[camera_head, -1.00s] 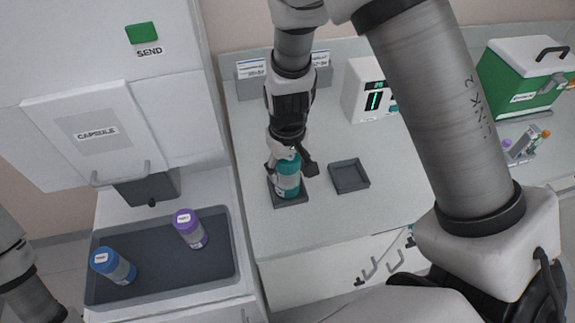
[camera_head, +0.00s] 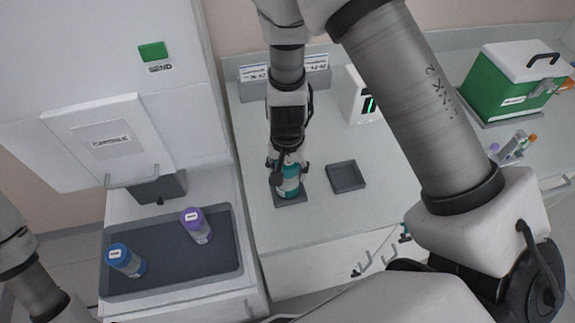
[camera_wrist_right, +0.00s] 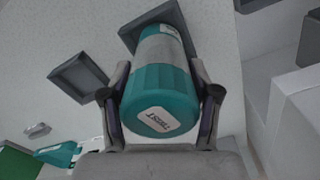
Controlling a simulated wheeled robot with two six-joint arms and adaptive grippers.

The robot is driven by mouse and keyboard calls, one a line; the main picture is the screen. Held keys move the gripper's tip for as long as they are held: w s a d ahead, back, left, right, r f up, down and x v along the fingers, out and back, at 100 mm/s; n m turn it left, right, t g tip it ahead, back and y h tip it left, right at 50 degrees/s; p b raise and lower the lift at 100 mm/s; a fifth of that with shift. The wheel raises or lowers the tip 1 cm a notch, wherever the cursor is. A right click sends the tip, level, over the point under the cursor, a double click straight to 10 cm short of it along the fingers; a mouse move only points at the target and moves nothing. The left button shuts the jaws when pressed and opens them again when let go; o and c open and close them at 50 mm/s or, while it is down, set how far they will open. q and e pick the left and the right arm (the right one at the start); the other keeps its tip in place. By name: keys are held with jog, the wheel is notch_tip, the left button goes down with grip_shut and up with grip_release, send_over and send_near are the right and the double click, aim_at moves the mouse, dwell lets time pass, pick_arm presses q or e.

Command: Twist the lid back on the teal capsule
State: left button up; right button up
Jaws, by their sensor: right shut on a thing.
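The teal capsule (camera_head: 289,190) stands upright in a small dark square holder (camera_head: 291,202) on the counter. In the right wrist view its pale body (camera_wrist_right: 163,45) shows behind the ribbed teal lid (camera_wrist_right: 160,97), which has a "TWIST" label. The lid sits on the end of the body; whether it is fully seated I cannot tell. My right gripper (camera_head: 288,168) comes from above and is shut on the lid, with a finger on each side in the right wrist view (camera_wrist_right: 160,100). My left gripper is out of view; only part of that arm shows at the left edge.
A second square holder (camera_head: 346,176) is empty, right of the capsule. A dark tray (camera_head: 165,287) at left holds a blue-lidded capsule (camera_head: 126,260) and a purple-lidded capsule (camera_head: 196,225). A green box (camera_head: 510,85) and a small display unit (camera_head: 361,97) stand farther back.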

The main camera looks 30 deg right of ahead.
jog(key=shift+r+m, duration=0.1)
jog(key=shift+m, duration=0.5)
jog(key=o, duration=1.5)
notch_tip(320, 180, up, 12)
jog(key=shift+f, duration=0.1)
